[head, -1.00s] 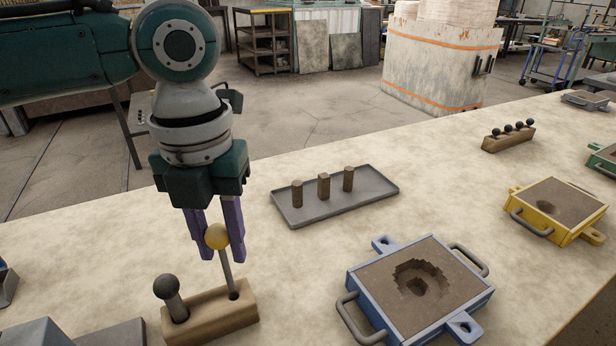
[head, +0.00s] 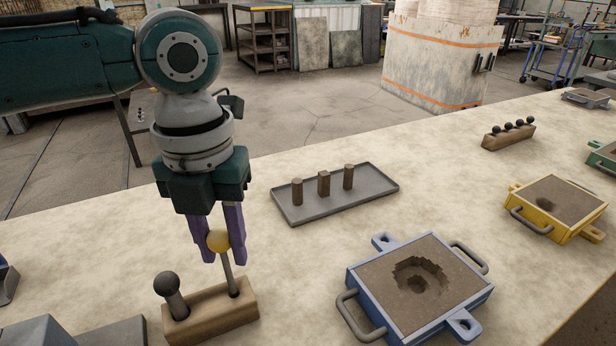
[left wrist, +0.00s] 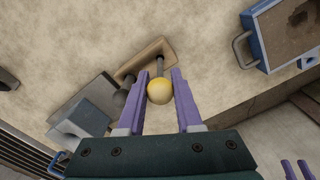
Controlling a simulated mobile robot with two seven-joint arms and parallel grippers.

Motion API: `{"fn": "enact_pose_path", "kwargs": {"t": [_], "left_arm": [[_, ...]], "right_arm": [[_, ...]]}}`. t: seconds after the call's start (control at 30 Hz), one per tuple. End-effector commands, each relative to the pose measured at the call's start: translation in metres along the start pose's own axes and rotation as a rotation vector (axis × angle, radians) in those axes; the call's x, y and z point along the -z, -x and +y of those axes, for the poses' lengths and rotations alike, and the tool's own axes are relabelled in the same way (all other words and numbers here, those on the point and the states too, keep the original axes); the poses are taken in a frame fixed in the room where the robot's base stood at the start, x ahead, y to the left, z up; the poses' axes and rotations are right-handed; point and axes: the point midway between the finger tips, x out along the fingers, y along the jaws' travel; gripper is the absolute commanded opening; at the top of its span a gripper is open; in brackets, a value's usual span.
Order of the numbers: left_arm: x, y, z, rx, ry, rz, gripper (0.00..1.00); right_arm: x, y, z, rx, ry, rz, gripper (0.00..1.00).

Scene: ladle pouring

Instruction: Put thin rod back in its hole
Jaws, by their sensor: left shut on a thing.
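The thin rod (head: 227,275) has a yellow ball knob (head: 218,241). Its lower end is in the right hole of a wooden block (head: 213,313), and it tilts slightly to the left at the top. My left gripper (head: 221,255) is shut on the knob, with a purple finger on each side. The knob also shows between the fingers in the left wrist view (left wrist: 160,92). A thicker rod with a dark ball (head: 167,285) stands in the block's left hole. Two purple fingertips, seemingly my right gripper's (left wrist: 297,170), show at the corner of the left wrist view.
A grey tray (head: 370,197) with three small brown pieces lies behind to the right. A blue box of sand (head: 452,319) with a hollow stands to the right of the block. Grey blocks (head: 40,333) lie left. Bare table separates them.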

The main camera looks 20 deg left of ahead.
Motion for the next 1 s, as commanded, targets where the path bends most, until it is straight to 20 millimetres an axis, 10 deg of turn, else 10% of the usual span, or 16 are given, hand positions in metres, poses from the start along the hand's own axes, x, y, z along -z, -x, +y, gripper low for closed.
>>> {"fn": "enact_pose_path", "kwargs": {"t": [1.0], "left_arm": [[0.000, -0.026, 0.000, 0.000, 0.000, 0.000, 0.00]], "right_arm": [[-0.005, -0.015, -0.001, 0.001, -0.001, 0.000, 0.50]]}}
